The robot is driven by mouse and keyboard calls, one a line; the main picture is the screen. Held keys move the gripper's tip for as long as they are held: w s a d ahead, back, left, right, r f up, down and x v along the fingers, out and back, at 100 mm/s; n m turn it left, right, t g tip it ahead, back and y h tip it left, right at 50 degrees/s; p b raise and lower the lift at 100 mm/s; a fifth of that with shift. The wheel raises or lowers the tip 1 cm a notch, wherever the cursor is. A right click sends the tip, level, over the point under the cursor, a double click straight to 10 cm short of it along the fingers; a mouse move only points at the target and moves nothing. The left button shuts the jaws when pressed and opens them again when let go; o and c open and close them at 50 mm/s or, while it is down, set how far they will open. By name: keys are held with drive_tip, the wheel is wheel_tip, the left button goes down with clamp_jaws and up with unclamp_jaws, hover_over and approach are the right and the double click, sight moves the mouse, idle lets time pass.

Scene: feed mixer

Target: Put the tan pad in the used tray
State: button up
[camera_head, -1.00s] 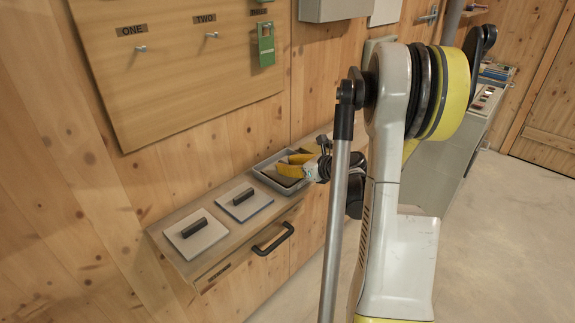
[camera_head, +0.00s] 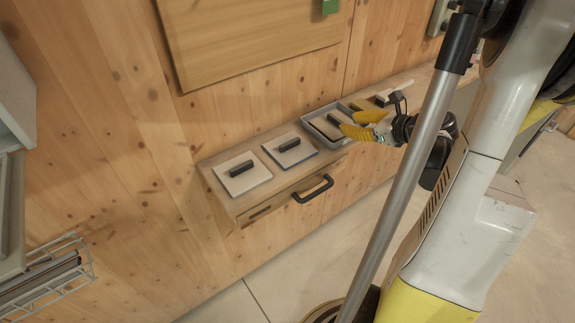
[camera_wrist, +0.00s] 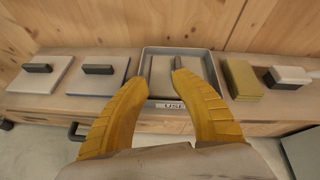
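The used tray (camera_head: 309,117) is a grey, rimmed tray on the wooden shelf. It also shows in the wrist view (camera_wrist: 180,50), with a label reading "USED" on its front. A tan-looking pad (camera_head: 323,130) with a dark handle lies inside it; in the wrist view my fingers partly hide it. My gripper (camera_head: 350,124) has yellow fingers and is over the right part of the tray. In the wrist view, my gripper's fingertips (camera_wrist: 156,64) are apart, with nothing visibly clasped between them.
Two pale pads with black handles, an outer one (camera_head: 250,180) and an inner one (camera_head: 298,155), lie left of the tray. A yellow-green block (camera_wrist: 241,78) and a white-and-black handled tool (camera_wrist: 289,76) lie right of it. A drawer handle (camera_head: 314,190) sticks out below. A wire rack (camera_head: 50,275) is at lower left.

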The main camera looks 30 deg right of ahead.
drive_tip(key=s+a+r+n+g, duration=0.1)
drive_tip(key=a+r+n+g, duration=0.1)
drive_tip(key=a+n, duration=0.75)
drive_tip(key=a+r+n+g, duration=0.1)
drive_tip(key=a+n+g, duration=0.2)
drive_tip(key=a+n, duration=0.7)
drive_tip(key=s+a+r+n+h, duration=0.1)
drive_tip(key=s+a+r+n, duration=0.1)
drive_tip(key=s+a+n, duration=0.7)
drive_tip(key=a+n, duration=0.3)
drive_tip(key=n, duration=0.1)
drive_tip(key=shift+s+h, duration=0.3)
drive_tip(key=shift+s, duration=0.05)
